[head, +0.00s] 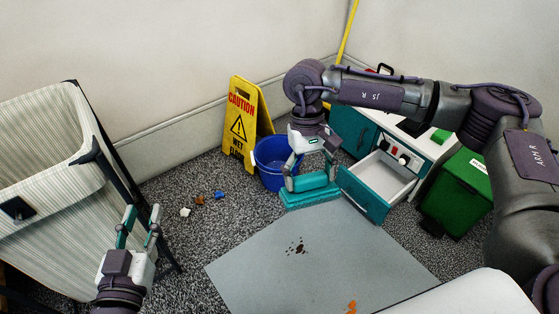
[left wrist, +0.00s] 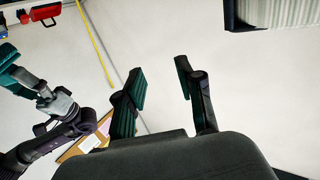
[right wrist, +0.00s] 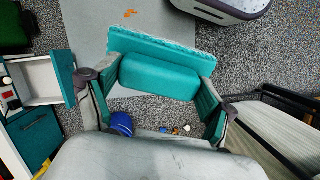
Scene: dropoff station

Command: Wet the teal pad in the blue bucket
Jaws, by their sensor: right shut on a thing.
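The teal pad (head: 311,196) has a thick teal handle block on top and a paler spongy sole. My right gripper (head: 312,181) is shut on the pad's handle, with a finger at each end, as the right wrist view (right wrist: 158,78) also shows. The pad is level, in front of the blue bucket and close to the floor; I cannot tell if it touches. The blue bucket (head: 268,172) stands upright against the caution sign, partly hidden by my right gripper. Its inside is mostly hidden. My left gripper (head: 139,222) is open and empty near the hamper.
A yellow caution sign (head: 243,122) stands behind the bucket. A teal cabinet with an open drawer (head: 376,181) and a green bin (head: 459,188) are right. A striped hamper (head: 48,146) is left. A grey mat (head: 262,255) has dark and orange spots. Small scraps (head: 199,199) lie on the carpet.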

